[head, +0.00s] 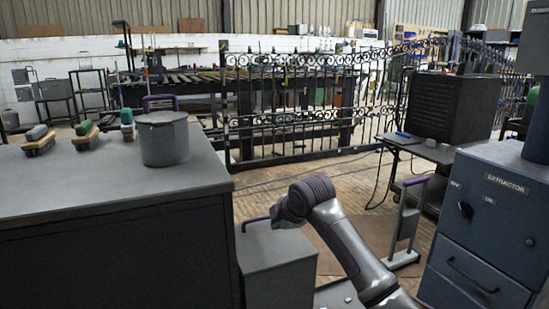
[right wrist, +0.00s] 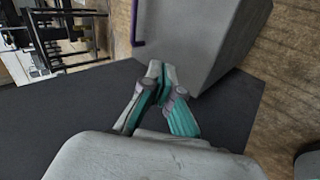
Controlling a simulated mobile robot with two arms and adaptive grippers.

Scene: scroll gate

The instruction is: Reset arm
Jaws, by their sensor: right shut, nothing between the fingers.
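My right arm reaches in from the bottom of the head view, with its rounded grey wrist (head: 305,198) over the gap to the right of the grey-topped bench. The right gripper itself is mostly hidden behind the wrist there. In the right wrist view my right gripper (right wrist: 160,75) shows teal-padded fingers drawn together, with nothing between them. The fingertips show close to a grey box (right wrist: 195,40) with a purple handle (right wrist: 136,22); I cannot tell if they touch it. My left gripper is not in view.
The bench (head: 90,180) at left holds a grey pot (head: 163,138) and several brushes (head: 40,140). The grey box (head: 278,262) stands beside the bench. A blue extractor cabinet (head: 485,225) is at right. A scroll gate (head: 300,105) stands behind; wooden floor lies between.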

